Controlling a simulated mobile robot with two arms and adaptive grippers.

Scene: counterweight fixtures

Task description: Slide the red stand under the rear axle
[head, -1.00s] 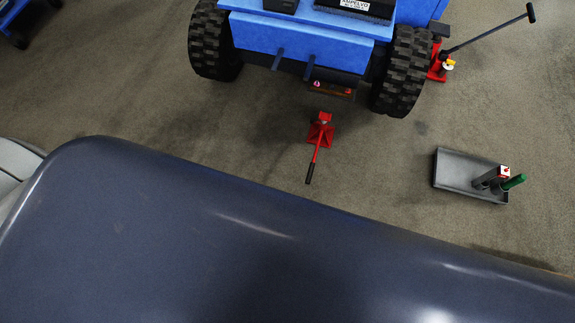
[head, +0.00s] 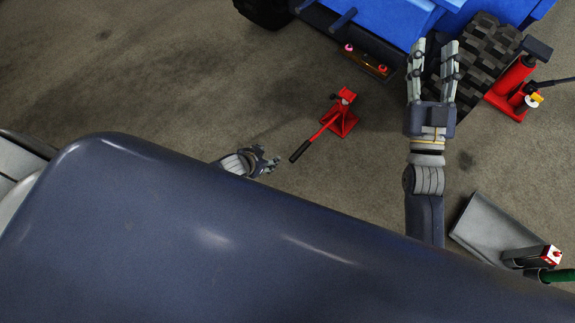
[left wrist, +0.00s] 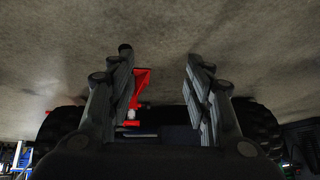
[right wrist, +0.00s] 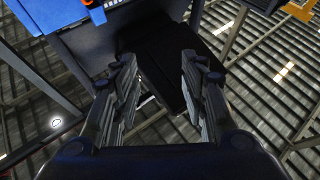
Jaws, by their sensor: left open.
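The red stand (head: 342,120) is on the floor behind the blue vehicle (head: 390,22), its black-ended handle pointing toward the lower left. The vehicle's body hides the rear axle. My left gripper (head: 272,161) is open and empty, just left of the handle's end and apart from it in the head view. In the left wrist view, the red stand (left wrist: 141,82) shows partly behind the left finger of my left gripper (left wrist: 160,60). My right gripper (head: 433,52) is open and empty, appearing over the vehicle's rear corner beside the right rear tire (head: 482,55).
A red jack (head: 515,78) with a long lever stands right of the right tire. A grey tray (head: 480,222) with a red-topped item and a green-handled item lies at lower right. Bare floor (head: 200,90) is open left of the stand.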

